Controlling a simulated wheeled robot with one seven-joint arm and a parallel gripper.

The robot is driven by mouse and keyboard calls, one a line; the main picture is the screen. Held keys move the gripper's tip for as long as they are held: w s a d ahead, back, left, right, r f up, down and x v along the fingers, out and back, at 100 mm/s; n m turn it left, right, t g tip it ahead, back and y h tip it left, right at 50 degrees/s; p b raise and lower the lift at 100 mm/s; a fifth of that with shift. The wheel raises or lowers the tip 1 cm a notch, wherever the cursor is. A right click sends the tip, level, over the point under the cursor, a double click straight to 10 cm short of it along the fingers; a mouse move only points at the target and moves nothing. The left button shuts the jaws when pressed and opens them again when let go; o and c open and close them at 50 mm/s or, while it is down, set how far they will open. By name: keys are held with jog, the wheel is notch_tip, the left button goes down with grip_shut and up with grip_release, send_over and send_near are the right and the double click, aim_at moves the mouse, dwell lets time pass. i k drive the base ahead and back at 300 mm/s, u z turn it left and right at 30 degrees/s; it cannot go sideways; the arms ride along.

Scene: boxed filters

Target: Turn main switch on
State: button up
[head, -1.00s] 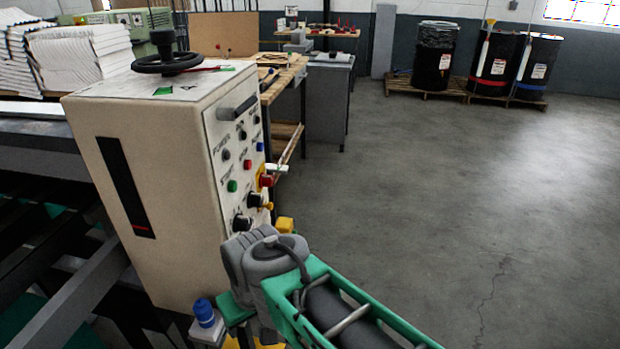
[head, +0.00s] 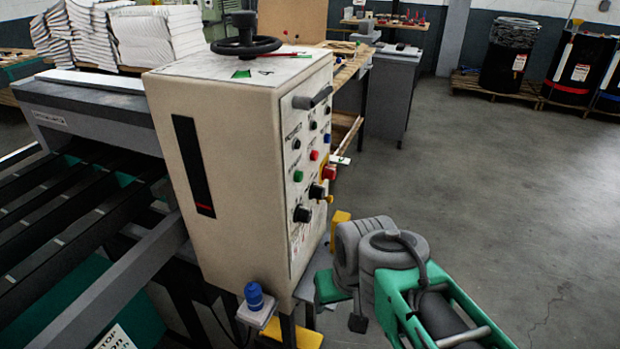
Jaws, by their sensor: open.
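The beige control cabinet (head: 232,150) stands in the middle of the head view. Its right-hand face carries the controls, and their labels are too small to read. Two larger black rotary knobs (head: 302,214) sit low on it, the upper one beside a yellow part. I cannot tell which control is the main switch or how it is set. Above them are a green button (head: 298,176), red and blue buttons, small black knobs and a red button on yellow (head: 328,172). My grey and green arm is right of the cabinet's lower part.
Slatted machinery (head: 75,200) lies left. Open grey floor (head: 490,190) lies right.

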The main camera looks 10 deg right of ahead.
aim_at(329, 172)
jog(key=u, duration=3.65)
jog(key=k, duration=1.1)
jog(key=z, duration=1.85)
